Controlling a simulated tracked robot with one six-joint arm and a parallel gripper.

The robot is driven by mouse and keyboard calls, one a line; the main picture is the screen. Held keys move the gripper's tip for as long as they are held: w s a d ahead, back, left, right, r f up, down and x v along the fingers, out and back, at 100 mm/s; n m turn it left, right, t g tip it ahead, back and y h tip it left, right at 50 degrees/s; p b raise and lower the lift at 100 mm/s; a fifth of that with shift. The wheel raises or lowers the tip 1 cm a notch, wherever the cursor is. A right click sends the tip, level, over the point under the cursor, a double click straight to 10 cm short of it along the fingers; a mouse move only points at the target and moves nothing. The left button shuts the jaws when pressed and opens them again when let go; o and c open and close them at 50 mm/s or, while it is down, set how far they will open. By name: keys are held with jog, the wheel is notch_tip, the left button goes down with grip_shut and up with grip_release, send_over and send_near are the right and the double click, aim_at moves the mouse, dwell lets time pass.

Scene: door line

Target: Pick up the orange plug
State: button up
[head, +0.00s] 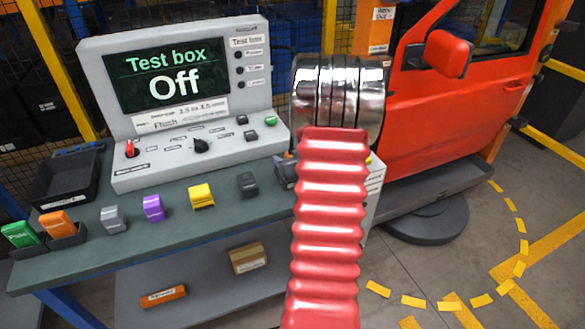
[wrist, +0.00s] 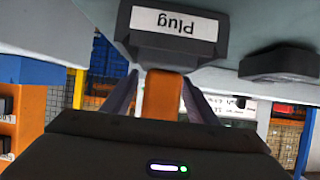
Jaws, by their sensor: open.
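The orange plug (wrist: 162,97) shows in the wrist view as an orange upright piece below a dark holder (wrist: 172,50) whose white label reads "Plug" upside down. My gripper (wrist: 160,82) is open, with one finger on each side of the plug. I cannot tell whether either finger touches it. In the head view my red ribbed arm and chrome joint hide the gripper. A small orange bit (head: 288,155) and part of a dark holder (head: 284,172) show just left of my arm.
The test box (head: 187,90) reads "Off" and stands on the bench (head: 150,245). Grey, purple, yellow and dark blocks line its front, with green and orange pieces in holders at left. A red car door (head: 450,110) stands right. A black tray (head: 65,178) sits at left.

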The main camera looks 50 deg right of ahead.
jog(key=shift+c, duration=0.7)
grip_shut()
jog(key=shift+r, duration=0.15)
notch_tip(320, 180, up, 10)
dwell(0.5)
dwell(0.4)
